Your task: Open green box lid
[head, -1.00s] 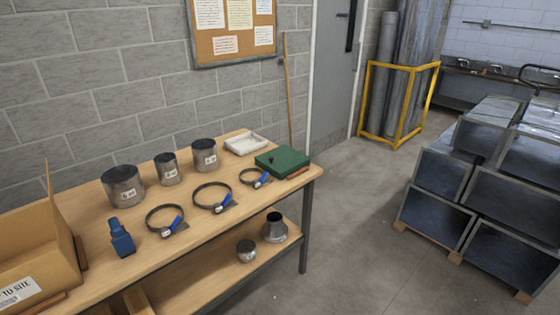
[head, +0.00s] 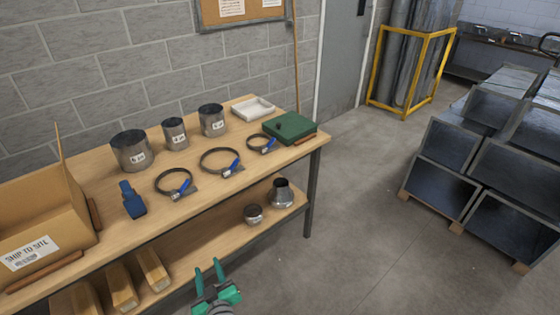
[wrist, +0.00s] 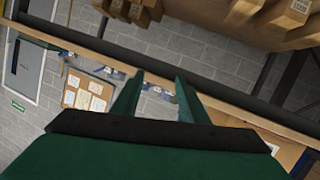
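The green box (head: 289,127) sits at the far right end of the wooden workbench, with its lid shut and a small dark knob on top. My gripper (head: 210,272) is at the bottom of the head view, in front of the bench and lower than its top, well apart from the box. Its two green fingers are spread with nothing between them.
The workbench (head: 225,187) also holds a white tray (head: 253,108), several metal cans, ring clamps with blue handles, a blue tool (head: 132,201) and an open cardboard box (head: 40,235). Metal ducts (head: 500,160) are stacked at right. The floor between is clear.

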